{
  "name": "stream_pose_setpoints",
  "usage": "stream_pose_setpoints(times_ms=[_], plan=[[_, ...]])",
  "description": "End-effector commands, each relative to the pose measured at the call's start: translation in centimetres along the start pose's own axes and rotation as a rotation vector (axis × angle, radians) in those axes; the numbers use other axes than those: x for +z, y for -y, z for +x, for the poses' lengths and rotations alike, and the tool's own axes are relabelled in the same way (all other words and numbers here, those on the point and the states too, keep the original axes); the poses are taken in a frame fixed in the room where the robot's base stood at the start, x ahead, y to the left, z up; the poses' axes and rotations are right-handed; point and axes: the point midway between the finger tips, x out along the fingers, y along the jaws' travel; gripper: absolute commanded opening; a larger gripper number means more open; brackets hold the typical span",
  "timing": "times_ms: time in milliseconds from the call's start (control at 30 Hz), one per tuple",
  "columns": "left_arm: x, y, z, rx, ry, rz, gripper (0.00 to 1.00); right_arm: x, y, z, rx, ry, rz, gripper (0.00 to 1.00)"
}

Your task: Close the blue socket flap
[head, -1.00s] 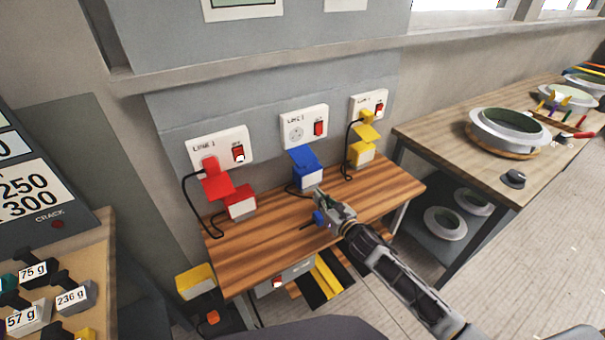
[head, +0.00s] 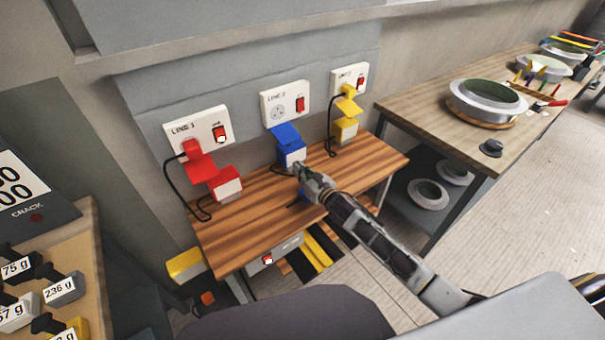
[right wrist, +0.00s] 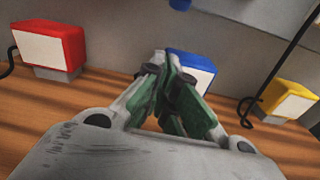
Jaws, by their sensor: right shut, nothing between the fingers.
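The blue socket flap (head: 286,134) stands raised above the blue socket box (head: 292,155) on the wooden bench, below the middle wall panel (head: 285,103). The box's pale front also shows in the right wrist view (right wrist: 192,62), partly hidden behind my fingers. My right gripper (head: 299,169) is shut and empty, its fingertips (right wrist: 172,62) just in front of the box and below the flap. I cannot tell whether they touch the box. My left gripper is not in view.
A red socket box (head: 228,184) with a raised flap stands to the left, a yellow one (head: 346,129) to the right. Black cables hang near both. The wooden bench top (head: 235,228) is mostly clear in front.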

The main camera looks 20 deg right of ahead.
Motion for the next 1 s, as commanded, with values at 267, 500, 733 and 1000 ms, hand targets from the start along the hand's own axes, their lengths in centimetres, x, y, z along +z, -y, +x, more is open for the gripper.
stream_pose_setpoints(times_ms=[267, 500, 733, 1000], plan=[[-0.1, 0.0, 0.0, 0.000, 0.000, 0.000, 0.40, 0.1, 0.0, 2.4, 0.000, 0.001, -0.001, 0.00], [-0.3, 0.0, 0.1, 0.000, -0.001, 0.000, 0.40, 0.1, 0.0, 4.3, 0.000, 0.001, -0.002, 0.00], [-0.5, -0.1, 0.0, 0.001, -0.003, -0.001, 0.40, 0.0, 0.0, 5.8, 0.000, 0.001, -0.001, 0.00], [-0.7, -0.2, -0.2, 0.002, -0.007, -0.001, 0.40, 0.4, 0.0, 6.8, 0.000, 0.000, -0.001, 0.00]])
